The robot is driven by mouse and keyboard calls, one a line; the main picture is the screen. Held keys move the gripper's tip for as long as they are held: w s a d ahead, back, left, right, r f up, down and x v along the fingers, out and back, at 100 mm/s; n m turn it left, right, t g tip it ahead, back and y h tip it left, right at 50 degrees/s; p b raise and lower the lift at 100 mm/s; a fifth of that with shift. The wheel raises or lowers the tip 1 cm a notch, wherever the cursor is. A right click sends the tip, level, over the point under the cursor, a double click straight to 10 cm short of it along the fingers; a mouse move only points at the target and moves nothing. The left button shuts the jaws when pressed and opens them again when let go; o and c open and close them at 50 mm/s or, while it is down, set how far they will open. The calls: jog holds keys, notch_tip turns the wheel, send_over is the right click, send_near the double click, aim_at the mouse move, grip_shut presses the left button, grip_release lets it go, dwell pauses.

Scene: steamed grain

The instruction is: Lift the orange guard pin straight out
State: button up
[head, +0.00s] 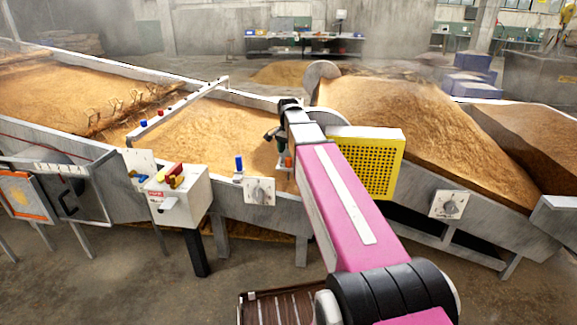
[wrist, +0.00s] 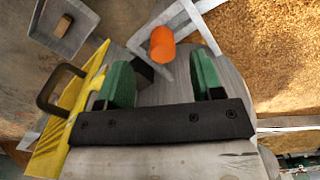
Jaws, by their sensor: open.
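The orange guard pin (wrist: 162,44) shows in the wrist view as a short orange cylinder at a pale metal bracket (wrist: 182,24). It lies between the lines of the two green fingers, a little beyond their tips, with no visible contact. In the head view a small orange piece of the pin (head: 288,162) shows just under my gripper (head: 281,142), beside the yellow perforated guard (head: 365,160). My gripper is open and empty in the wrist view (wrist: 162,74). The pin's lower end is hidden.
The yellow guard with its dark handle (wrist: 60,90) is close on the left in the wrist view. Grain (head: 215,130) fills the trough behind. A blue pin (head: 239,164), a dial plate (head: 260,191) and a control box (head: 180,195) stand to the left along the trough wall.

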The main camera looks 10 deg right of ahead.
aim_at(288, 158)
jog(key=shift+w+f, duration=0.2)
jog(key=shift+f, duration=2.45)
jog(key=c, duration=1)
